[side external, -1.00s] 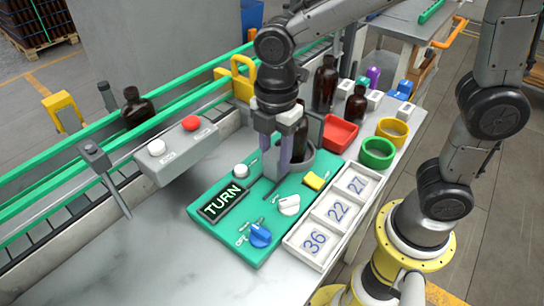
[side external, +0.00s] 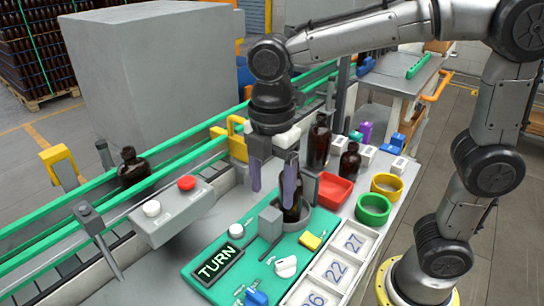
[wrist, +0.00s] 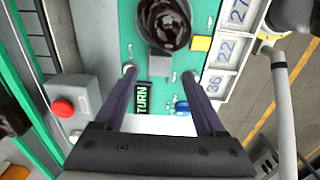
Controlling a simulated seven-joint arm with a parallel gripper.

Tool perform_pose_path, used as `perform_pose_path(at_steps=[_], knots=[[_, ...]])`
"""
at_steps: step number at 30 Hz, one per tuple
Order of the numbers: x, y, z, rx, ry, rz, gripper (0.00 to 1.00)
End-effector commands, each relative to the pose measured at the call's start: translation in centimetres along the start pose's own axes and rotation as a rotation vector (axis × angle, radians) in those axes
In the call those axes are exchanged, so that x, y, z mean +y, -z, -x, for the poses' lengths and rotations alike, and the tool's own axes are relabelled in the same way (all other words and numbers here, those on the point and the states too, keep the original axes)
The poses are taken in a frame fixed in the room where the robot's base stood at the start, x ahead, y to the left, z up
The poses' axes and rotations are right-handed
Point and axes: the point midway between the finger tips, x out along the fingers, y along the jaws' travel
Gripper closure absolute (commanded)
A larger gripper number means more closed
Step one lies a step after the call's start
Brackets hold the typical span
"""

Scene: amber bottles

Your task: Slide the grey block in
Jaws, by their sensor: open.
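The grey block (side external: 270,222) stands on the green panel (side external: 222,282), in front of a dark amber bottle (side external: 291,190) that sits in a grey round holder (side external: 318,222). In the wrist view the block (wrist: 160,65) shows just below the bottle (wrist: 165,22). My gripper (side external: 272,196) is open above the panel, its two purple-grey fingers apart and pointing down. No object is held between them. In the wrist view the gripper (wrist: 160,73) has the block within its finger gap, but the height gap is hard to judge there.
The panel carries a TURN sign (side external: 217,264), a white knob (side external: 286,266), a blue knob (side external: 256,298) and a yellow switch (side external: 310,242). A numbered tray (side external: 335,272) lies right. A red tray (side external: 335,190) and bottles stand behind. A button box (side external: 170,210) is left.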

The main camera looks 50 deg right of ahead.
Motion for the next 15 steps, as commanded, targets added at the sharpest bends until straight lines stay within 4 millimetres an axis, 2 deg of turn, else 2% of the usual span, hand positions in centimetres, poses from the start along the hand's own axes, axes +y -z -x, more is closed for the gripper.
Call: perform_pose_path(at_steps=[1,6,10,15], knots=[[0.1,0.0,1.2,0.002,-0.005,0.000,0.28],[0.0,0.0,4.3,0.001,-0.003,0.000,0.28],[0.0,0.0,5.9,0.000,-0.001,0.000,0.28],[0.0,-0.1,6.8,-0.001,0.000,0.000,0.28]])
